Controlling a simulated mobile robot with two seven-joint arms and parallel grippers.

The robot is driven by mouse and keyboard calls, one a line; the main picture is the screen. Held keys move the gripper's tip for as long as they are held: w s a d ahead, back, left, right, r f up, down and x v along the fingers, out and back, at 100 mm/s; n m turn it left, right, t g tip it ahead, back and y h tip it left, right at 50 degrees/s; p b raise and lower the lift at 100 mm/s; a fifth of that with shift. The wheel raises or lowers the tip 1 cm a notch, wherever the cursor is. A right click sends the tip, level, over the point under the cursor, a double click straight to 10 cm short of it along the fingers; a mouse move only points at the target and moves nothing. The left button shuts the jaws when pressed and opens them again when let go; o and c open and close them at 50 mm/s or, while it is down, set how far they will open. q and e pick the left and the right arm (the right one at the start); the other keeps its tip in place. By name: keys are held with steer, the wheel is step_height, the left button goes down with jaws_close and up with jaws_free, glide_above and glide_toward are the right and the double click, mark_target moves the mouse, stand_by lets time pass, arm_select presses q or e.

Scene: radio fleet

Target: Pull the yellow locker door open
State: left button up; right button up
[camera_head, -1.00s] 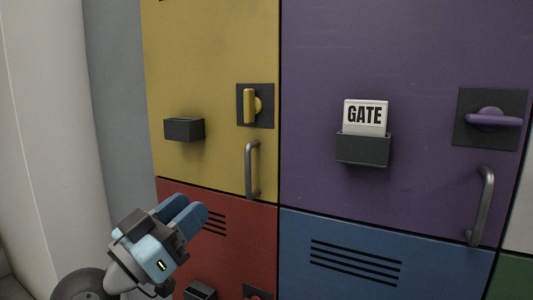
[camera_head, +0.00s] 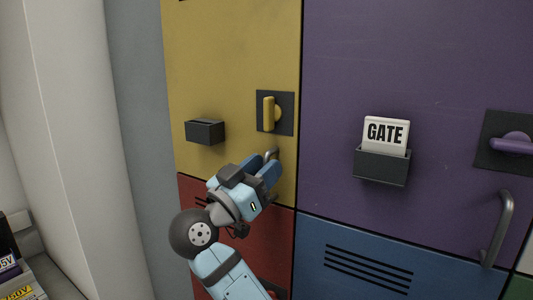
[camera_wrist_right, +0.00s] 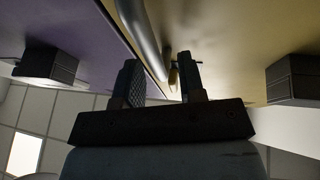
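The yellow locker door (camera_head: 228,60) is closed, flush with its neighbours. Its yellow latch knob (camera_head: 269,114) stands upright on a dark plate. Below it is the door's grey bar handle (camera_head: 272,153), mostly hidden behind my right gripper (camera_head: 264,171) in the head view. In the right wrist view, the handle (camera_wrist_right: 142,35) runs down from the top edge toward the gap between my fingers (camera_wrist_right: 160,84). The fingers are apart, with no grip on the bar visible. Whether they touch it I cannot tell. My left gripper is not in view.
A dark empty holder (camera_head: 205,131) juts from the yellow door, left of the latch. The purple door (camera_head: 400,60) adjoins on the right, with a GATE card (camera_head: 385,134) in its holder. Red (camera_head: 260,240) and blue (camera_head: 340,240) doors lie below. A pale column (camera_head: 75,130) stands left.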

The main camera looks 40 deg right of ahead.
steer(key=shift+w+d+r, duration=0.15)
steer(key=shift+d, duration=0.45)
steer(key=shift+a, duration=0.15)
jaws_close()
